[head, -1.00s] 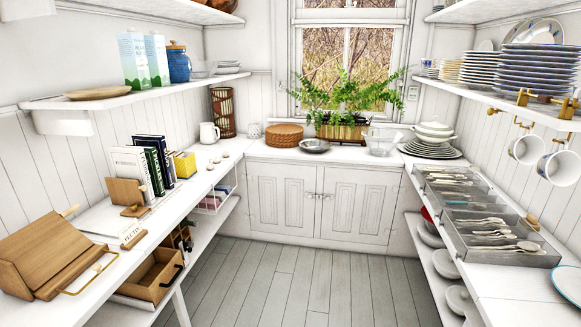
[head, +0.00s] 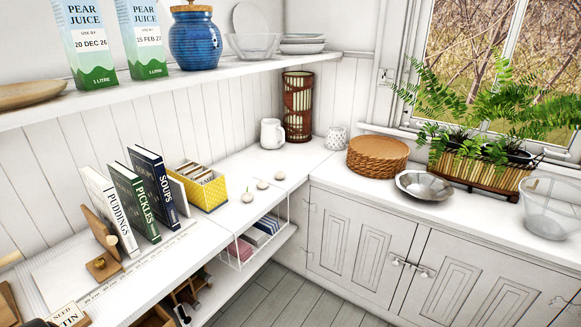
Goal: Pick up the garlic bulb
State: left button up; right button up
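Three small whitish bulbs sit in a row on the left white counter, right of the yellow box. The nearest garlic bulb (head: 247,197) is close to the counter's front edge. A second bulb (head: 262,185) and a third bulb (head: 279,175) lie farther back toward the corner. They look alike and are too small to tell apart by kind. Neither of my grippers shows in the head view.
A yellow box of cards (head: 205,192) and upright cookbooks (head: 136,202) stand left of the bulbs. A white pitcher (head: 271,134) stands behind. An upper shelf (head: 200,84) overhangs the counter's back. A wire basket (head: 246,250) hangs below. The floor (head: 290,297) is clear.

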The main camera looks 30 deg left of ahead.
aim_at(263, 184)
jog(key=i, duration=2.15)
jog(key=u, duration=1.75)
